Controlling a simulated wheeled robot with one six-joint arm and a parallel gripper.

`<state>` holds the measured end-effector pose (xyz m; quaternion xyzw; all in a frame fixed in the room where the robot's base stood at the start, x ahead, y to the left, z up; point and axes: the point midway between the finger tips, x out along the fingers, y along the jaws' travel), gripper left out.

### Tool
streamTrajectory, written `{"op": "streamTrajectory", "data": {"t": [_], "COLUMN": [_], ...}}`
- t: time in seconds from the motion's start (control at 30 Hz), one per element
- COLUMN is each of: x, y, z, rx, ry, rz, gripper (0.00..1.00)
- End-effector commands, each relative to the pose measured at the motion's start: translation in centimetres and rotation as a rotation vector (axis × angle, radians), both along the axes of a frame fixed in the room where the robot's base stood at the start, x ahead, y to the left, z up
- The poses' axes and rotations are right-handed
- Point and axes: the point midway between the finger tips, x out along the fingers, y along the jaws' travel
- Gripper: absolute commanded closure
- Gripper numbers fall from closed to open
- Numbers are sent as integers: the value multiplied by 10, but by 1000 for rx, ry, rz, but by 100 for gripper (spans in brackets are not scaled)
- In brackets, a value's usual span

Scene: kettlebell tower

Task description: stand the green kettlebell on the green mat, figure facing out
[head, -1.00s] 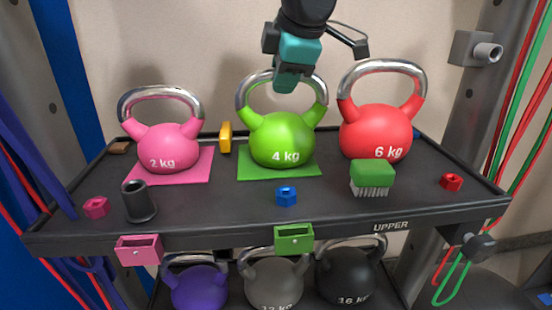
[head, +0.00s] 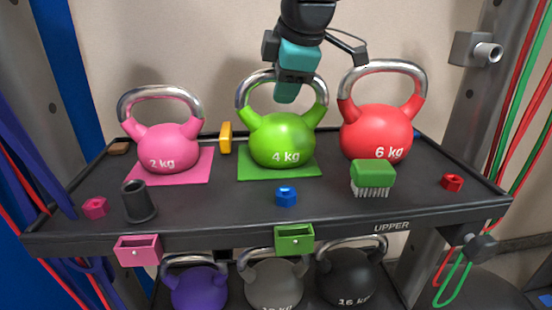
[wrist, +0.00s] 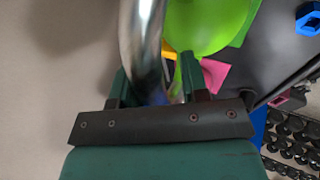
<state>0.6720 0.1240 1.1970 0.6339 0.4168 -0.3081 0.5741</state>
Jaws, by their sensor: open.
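The green kettlebell (head: 282,138) stands upright on the green mat (head: 300,174) in the middle of the upper shelf. Its "4 kg" figure faces the front of the shelf. My gripper (head: 286,96) is at its chrome handle, pointing down. In the wrist view the open gripper (wrist: 158,85) has one green finger on each side of the chrome handle (wrist: 143,45). The green body (wrist: 205,22) shows beyond it. Whether a finger touches the handle I cannot tell.
A pink kettlebell (head: 167,146) on a pink mat (head: 190,176) stands left; a red kettlebell (head: 376,132) stands close on the right. A green brush (head: 372,174), blue nut (head: 286,196) and dark cup (head: 138,202) lie in front. A yellow piece (head: 226,138) is left of the green kettlebell.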

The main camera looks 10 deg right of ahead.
Motion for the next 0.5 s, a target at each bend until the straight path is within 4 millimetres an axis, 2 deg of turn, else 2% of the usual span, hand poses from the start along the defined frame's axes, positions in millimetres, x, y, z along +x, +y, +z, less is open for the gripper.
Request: {"op": "streamTrajectory", "data": {"t": [0.5], "x": [-5], "y": [-2], "z": [16], "rx": [7], "ry": [-12], "rz": [0], "gripper": [58]}}
